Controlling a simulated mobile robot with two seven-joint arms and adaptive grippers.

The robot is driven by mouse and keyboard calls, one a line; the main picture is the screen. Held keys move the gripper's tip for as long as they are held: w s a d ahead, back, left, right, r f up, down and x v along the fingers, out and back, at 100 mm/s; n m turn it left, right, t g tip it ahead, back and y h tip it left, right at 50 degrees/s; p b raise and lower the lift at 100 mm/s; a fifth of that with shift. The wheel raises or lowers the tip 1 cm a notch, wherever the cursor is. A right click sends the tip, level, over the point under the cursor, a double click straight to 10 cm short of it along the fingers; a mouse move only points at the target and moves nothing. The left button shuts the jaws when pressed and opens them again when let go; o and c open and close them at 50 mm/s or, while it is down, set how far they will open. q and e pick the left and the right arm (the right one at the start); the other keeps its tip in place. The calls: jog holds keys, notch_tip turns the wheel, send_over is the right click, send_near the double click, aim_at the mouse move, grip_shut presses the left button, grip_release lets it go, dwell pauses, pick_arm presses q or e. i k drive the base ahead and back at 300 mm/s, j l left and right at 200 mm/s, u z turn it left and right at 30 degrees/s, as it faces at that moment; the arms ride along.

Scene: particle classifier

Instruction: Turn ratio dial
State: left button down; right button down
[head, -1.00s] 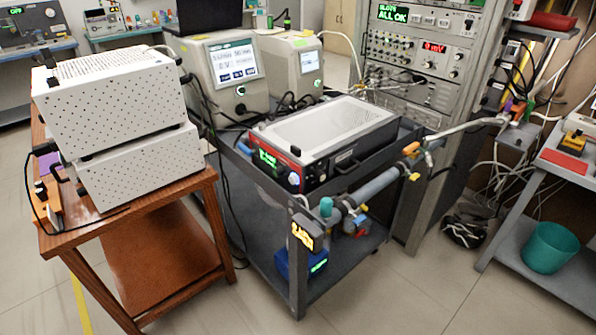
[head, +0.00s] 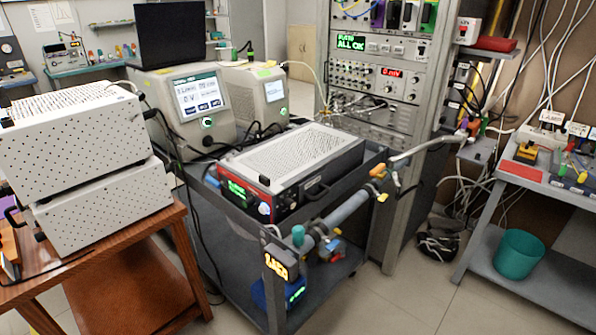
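A grey instrument with a lit touchscreen (head: 200,93) stands at the back left of the grey cart. A round, green-lit knob (head: 207,122) is on its front below the screen. A low white-topped instrument (head: 293,158) sits on the cart, with a green display (head: 236,188) and a pale round knob (head: 264,209) on its red-edged front. No label reading "ratio" is legible, so I cannot tell which knob is the ratio dial. Neither of my grippers is in view.
Stacked perforated white boxes (head: 72,135) stand on a wooden table (head: 130,290) at left. A tall equipment rack (head: 400,120) stands behind the cart (head: 222,205). A side bench (head: 525,172) and teal bin (head: 519,254) are at right. Some floor is clear in front of the bench.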

aim_at(288, 203)
jog(key=l+u, duration=0.25)
jog(key=i+j, duration=0.1)
jog(key=j, duration=0.4)
jog(key=i+j, duration=0.1)
jog(key=j, duration=0.4)
jog(key=i+l, duration=0.1)
jog(key=l, duration=0.3)
jog(key=i+l, duration=0.1)
jog(key=l, duration=0.25)
jog(key=i+l+z, duration=0.1)
jog(key=l, duration=0.3)
jog(key=i+l, duration=0.1)
jog(key=l, duration=0.25)
jog(key=i+l, duration=0.1)
jog(key=l, duration=0.3)
